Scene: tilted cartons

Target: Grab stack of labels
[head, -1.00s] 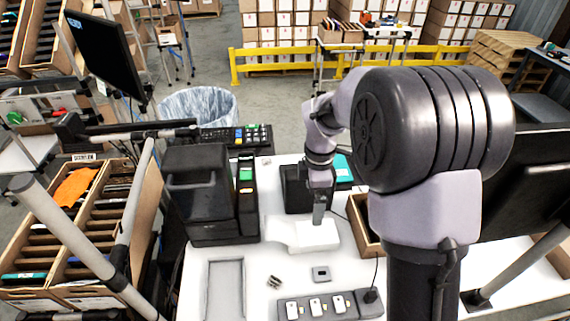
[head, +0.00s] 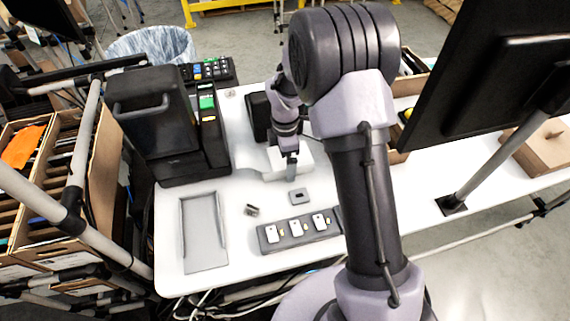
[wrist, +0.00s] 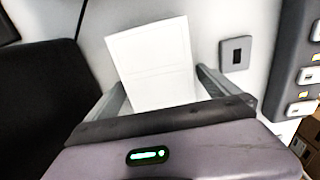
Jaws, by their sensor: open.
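A white stack of labels (wrist: 152,60) lies in the wrist view between the two fingers of my open gripper (wrist: 162,80). The lower end of the stack is hidden behind the gripper body. In the head view, my gripper (head: 291,172) points down at a white block-like shape (head: 304,158) on the white table, which appears to be the same stack. My arm hides part of it. I cannot tell whether the fingers touch it.
A black printer (head: 158,128) stands left on the table (head: 240,265). A grey tray (head: 205,232), a small grey square (head: 299,196), metal bits (head: 251,210) and a grey strip with white pieces (head: 297,231) lie nearby. A monitor (head: 475,95) stands right.

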